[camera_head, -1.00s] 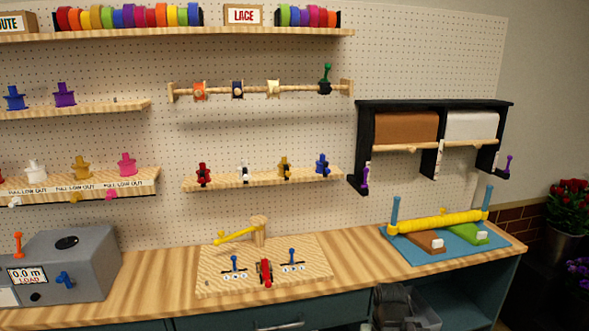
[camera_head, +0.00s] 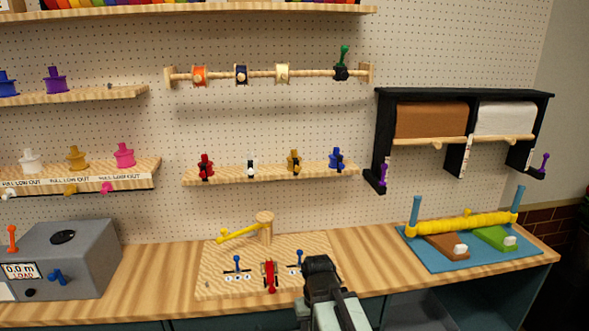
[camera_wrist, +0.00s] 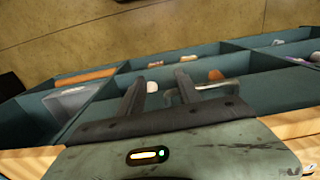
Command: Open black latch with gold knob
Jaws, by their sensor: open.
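A gold piece with a black part (camera_head: 294,161) stands on the small middle wall shelf, between a white-and-black piece (camera_head: 251,165) and a blue-and-black piece (camera_head: 337,159). It is too small to tell how its latch and knob are set. My gripper (camera_head: 320,270) is at the lower middle of the head view, in front of the bench and well below the shelf. In the wrist view my gripper (camera_wrist: 160,82) has its two dark fingers apart with nothing between them. None of these shelf pieces shows in the wrist view.
A wooden board (camera_head: 220,284) with a yellow lever (camera_head: 238,233) and blue levers lies on the bench beside my gripper. A grey machine (camera_head: 75,258) stands left. A blue mat (camera_head: 440,262) with a yellow roller lies right. Teal compartments (camera_wrist: 245,62) fill the wrist view.

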